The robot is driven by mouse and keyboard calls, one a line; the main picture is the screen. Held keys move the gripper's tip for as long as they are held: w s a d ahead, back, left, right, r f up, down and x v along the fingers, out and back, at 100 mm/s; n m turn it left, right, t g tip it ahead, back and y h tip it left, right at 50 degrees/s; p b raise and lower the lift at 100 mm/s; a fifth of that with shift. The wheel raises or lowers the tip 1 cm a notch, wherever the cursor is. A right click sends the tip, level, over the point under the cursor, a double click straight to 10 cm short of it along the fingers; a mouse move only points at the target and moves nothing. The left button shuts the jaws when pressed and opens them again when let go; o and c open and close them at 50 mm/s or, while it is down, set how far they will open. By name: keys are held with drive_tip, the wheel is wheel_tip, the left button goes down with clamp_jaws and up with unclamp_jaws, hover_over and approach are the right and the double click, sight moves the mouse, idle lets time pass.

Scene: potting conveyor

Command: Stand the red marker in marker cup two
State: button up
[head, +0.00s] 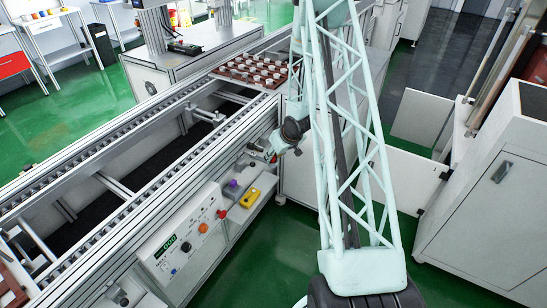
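My gripper (262,149) is small and partly hidden near the conveyor's right side, above the narrow side shelf (236,222). I cannot make out whether its fingers are open or shut. A small reddish spot shows beside it, too small to identify. I cannot clearly pick out the red marker. The marker cups cannot be told apart either. On the shelf are a purple item (233,184), a yellow item (250,198) and a small red item (222,213).
The conveyor frame (150,115) runs diagonally, with a brown tray (219,72) of several small pale round items at its far end. A control panel (184,239) with a green display and knobs adjoins the shelf. A white cabinet (490,215) stands right. Green floor lies between.

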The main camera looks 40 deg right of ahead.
drive_tip(key=p+v, duration=0.2)
drive_tip(key=v, duration=0.9)
drive_tip(key=shift+r, duration=0.3)
drive_tip(key=shift+s, duration=0.1)
idle(0.3)
drive_tip(key=a+r+g+h, duration=0.1)
drive_tip(key=a+r, duration=0.3)
drive_tip(key=r, duration=0.6)
drive_tip(key=a+r+h, duration=0.1)
drive_tip(key=a+r, duration=0.3)
drive_tip(key=r, duration=0.6)
drive_tip(key=s+a+r, duration=0.3)
drive_tip(key=a+r, duration=0.2)
drive_tip(key=r, duration=0.2)
drive_tip(key=s+a+r, duration=0.4)
drive_tip(key=a+r, duration=0.1)
drive_tip(key=r, duration=0.2)
drive_tip(key=s+a+r, duration=1.1)
drive_tip(key=s+a, duration=0.3)
drive_tip(key=s+a+r+y, duration=0.1)
drive_tip(key=s+a, duration=0.4)
drive_tip(key=s, duration=0.3)
drive_tip(key=s+a+r+n+g+y, duration=0.1)
drive_tip(key=s+a+r, duration=0.1)
drive_tip(key=s+a, duration=0.4)
drive_tip(key=s, duration=0.3)
drive_tip(key=shift+s+n+y, duration=0.3)
drive_tip(key=shift+y, duration=0.1)
